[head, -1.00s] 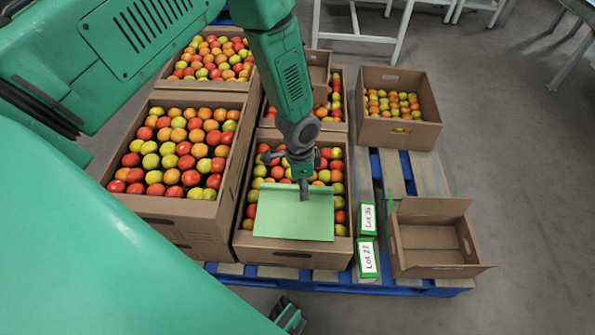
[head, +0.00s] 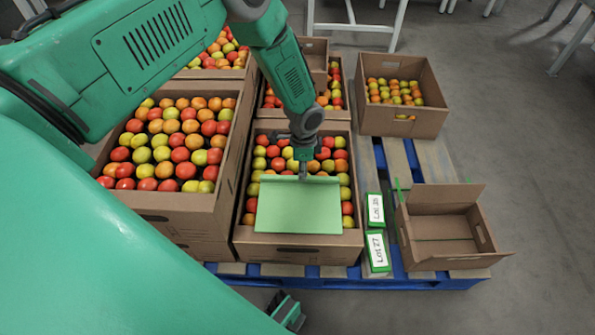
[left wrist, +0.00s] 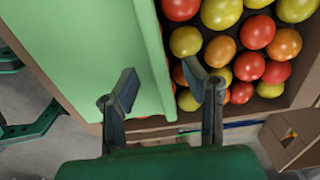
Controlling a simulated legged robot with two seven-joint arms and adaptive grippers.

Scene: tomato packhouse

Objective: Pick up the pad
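The pad (head: 299,210) is a flat light green sheet with a raised lip along its far edge. It lies on top of the tomatoes in the front middle carton (head: 254,249). My left gripper (head: 303,177) is at the pad's far edge. In the left wrist view the pad (left wrist: 85,55) fills the upper left. The left gripper (left wrist: 162,88) is open there, one finger over the pad and the other beyond its lip, over tomatoes. Nothing is held between the fingers. Whether a finger touches the pad cannot be told.
Full tomato cartons stand left (head: 150,205) and behind. A part-filled carton (head: 400,122) is at back right. An empty open carton (head: 480,238) stands at front right. Two labelled green-and-white boxes (head: 377,252) sit between, on a blue pallet (head: 430,283). Grey floor is clear on the right.

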